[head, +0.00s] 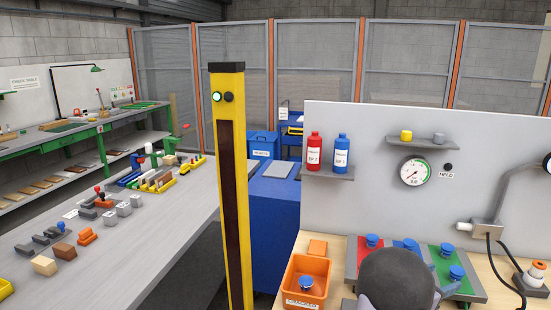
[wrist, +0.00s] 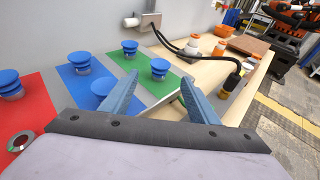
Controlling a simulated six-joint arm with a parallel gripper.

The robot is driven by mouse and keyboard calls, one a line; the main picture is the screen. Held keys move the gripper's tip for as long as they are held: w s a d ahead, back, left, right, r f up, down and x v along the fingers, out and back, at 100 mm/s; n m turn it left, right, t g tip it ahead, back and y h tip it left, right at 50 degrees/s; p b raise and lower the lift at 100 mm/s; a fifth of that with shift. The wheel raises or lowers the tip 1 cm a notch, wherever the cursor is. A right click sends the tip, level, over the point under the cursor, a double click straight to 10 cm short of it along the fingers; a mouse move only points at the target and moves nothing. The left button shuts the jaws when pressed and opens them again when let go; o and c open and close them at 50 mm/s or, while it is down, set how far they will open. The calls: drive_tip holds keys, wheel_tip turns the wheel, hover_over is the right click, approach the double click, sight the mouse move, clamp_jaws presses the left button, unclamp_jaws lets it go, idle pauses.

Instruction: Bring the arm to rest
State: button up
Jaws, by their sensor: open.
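My gripper (wrist: 160,77) is open in the wrist view, its two blue-grey fingers spread apart with nothing held between them. It is over the board with red (wrist: 36,108), blue and green (wrist: 146,78) fields. Several blue-knobbed pieces stand on the board, one on the green field (wrist: 160,67) showing between the fingertips; I cannot tell the gap to it. In the head view my dark wrist hides part of the board, whose red field carries a blue-knobbed piece (head: 372,241).
An orange bin (head: 304,284) holding one blue-knobbed piece stands left of the board. A shelf with red (head: 313,152) and blue (head: 341,154) bottles, a gauge (head: 414,172) and a grey wall panel stand behind. A cable (wrist: 195,52) and small containers are on the right. A yellow post (head: 234,190) stands left.

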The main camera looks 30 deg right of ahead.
drive_tip(key=a+m+y+p, duration=0.1)
drive_tip(key=a, duration=0.3)
drive_tip(key=w+a+m+y+p, duration=0.1)
drive_tip(key=a+m, duration=0.1)
drive_tip(key=a, duration=0.1)
drive_tip(key=w+a+m+y+p, duration=0.1)
drive_tip(key=a+m, duration=0.1)
drive_tip(key=a, duration=0.2)
drive_tip(key=shift+w+a+f+g, duration=0.2)
drive_tip(key=shift+a+g, duration=0.1)
drive_tip(key=shift+g, duration=0.1)
drive_tip(key=a+f+m+y, duration=0.1)
drive_tip(key=a+m+y, duration=0.3)
drive_tip(key=a, duration=1)
drive_tip(key=s+a+f+m+t+y+p, duration=0.1)
drive_tip(key=a+m+y, duration=0.3)
drive_tip(key=a, duration=1)
drive_tip(key=s+a+f+m+y+p, duration=0.1)
drive_tip(key=a+m+y, duration=0.3)
drive_tip(key=a, duration=1.1)
drive_tip(key=shift+s+f+m, duration=0.15)
drive_tip(key=shift+f+m, duration=0.15)
drive_tip(key=shift+f, duration=0.6)
drive_tip(key=shift+c, duration=0.9)
